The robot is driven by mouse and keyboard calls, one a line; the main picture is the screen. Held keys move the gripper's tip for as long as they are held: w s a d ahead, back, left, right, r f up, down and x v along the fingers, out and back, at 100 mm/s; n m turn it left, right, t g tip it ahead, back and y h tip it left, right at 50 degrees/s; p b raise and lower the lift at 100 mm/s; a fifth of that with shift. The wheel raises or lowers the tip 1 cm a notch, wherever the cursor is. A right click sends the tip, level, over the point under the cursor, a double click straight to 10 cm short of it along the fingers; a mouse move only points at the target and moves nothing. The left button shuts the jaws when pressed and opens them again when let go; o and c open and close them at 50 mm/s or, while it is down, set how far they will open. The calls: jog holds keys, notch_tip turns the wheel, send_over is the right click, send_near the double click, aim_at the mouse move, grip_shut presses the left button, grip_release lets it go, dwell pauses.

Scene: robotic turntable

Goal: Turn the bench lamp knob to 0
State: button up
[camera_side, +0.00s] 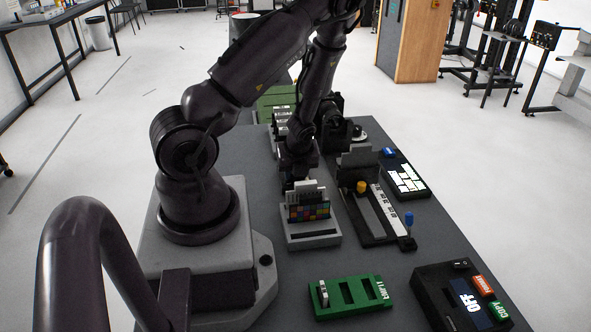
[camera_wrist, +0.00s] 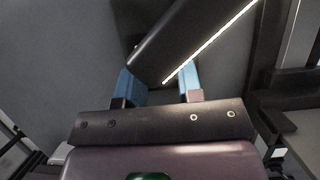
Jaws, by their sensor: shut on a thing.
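In the wrist view the bench lamp's dark bar (camera_wrist: 195,35) runs slantwise across the picture, with a lit white strip along its lower right edge. My gripper (camera_wrist: 159,82) has its two blue fingers on either side of the bar's lower end, and the bar hides part of them. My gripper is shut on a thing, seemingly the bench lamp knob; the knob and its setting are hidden. In the side view my gripper (camera_side: 294,172) points down over the back of the table, and its fingertips are hard to make out behind the grey card holder.
A grey holder with a colour card (camera_side: 310,212) stands just in front of my gripper. A black slider fixture (camera_side: 365,215) and a white-keyed pad (camera_side: 407,180) are to the right. A green block (camera_side: 350,294) and a black switch box (camera_side: 460,298) lie at the front.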

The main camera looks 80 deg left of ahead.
jog(key=shift+n, duration=0.3)
jog(key=shift+w+n+g, duration=0.1)
jog(key=shift+n+g, duration=0.45)
jog(key=shift+n, duration=0.7)
jog(key=shift+w+n+g, duration=0.1)
jog(key=shift+n+g, duration=0.45)
jog(key=shift+n, duration=1)
jog(key=o, duration=0.9)
jog(key=shift+h, duration=0.3)
jog(key=shift+r, duration=0.1)
jog(key=v, duration=1.3)
